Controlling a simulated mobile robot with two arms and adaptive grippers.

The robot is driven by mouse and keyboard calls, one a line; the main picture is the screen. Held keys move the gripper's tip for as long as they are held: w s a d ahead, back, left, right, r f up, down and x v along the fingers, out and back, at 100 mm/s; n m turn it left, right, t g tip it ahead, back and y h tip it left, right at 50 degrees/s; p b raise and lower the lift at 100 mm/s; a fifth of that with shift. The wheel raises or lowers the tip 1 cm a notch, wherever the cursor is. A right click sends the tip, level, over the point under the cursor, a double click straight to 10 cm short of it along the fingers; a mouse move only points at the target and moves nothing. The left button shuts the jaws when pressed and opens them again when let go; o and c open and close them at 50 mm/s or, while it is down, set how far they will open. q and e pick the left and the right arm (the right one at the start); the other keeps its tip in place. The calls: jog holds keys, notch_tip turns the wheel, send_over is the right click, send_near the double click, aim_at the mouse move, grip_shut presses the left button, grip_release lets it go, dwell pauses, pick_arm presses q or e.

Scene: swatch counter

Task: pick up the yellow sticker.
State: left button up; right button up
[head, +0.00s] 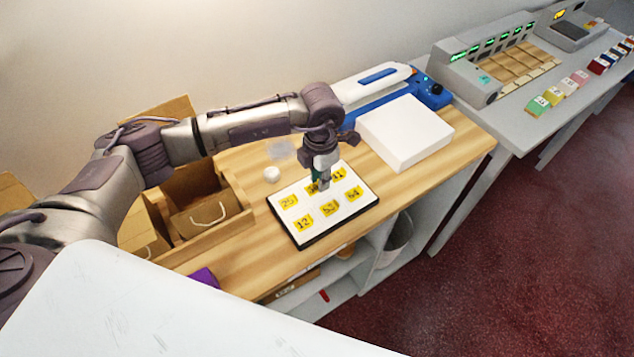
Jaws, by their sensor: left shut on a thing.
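Several yellow stickers with black numbers lie in two rows on a white sheet with a dark edge (275,207) on the wooden counter. The ones clear of my gripper include 25 (288,201), 12 (304,222), 11 (339,174) and 61 (354,193). My left gripper (323,187) points down over the back row and is shut on a yellow sticker (311,188), which it mostly hides. I cannot tell whether that sticker is off the sheet. My right gripper is out of view.
A white block (405,132) and a blue-and-white machine (432,93) stand behind to the right. A wooden box (238,218) with a paper bag is at the left. The counter's front right is clear.

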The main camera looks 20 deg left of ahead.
pick_arm(q)
jog(key=shift+r+b, duration=0.3)
jog(key=shift+r, duration=0.2)
notch_tip(320, 180, up, 2)
jog(key=shift+r+b, duration=0.25)
jog(key=shift+b, duration=0.3)
jog(key=s+d+r+b, duration=0.1)
jog(key=s+d+r, duration=0.1)
jog(key=d+r, duration=0.9)
jog(key=shift+s+d+r+b, duration=0.2)
jog(key=shift+s+r+b, duration=0.05)
jog(key=shift+s+b, duration=0.1)
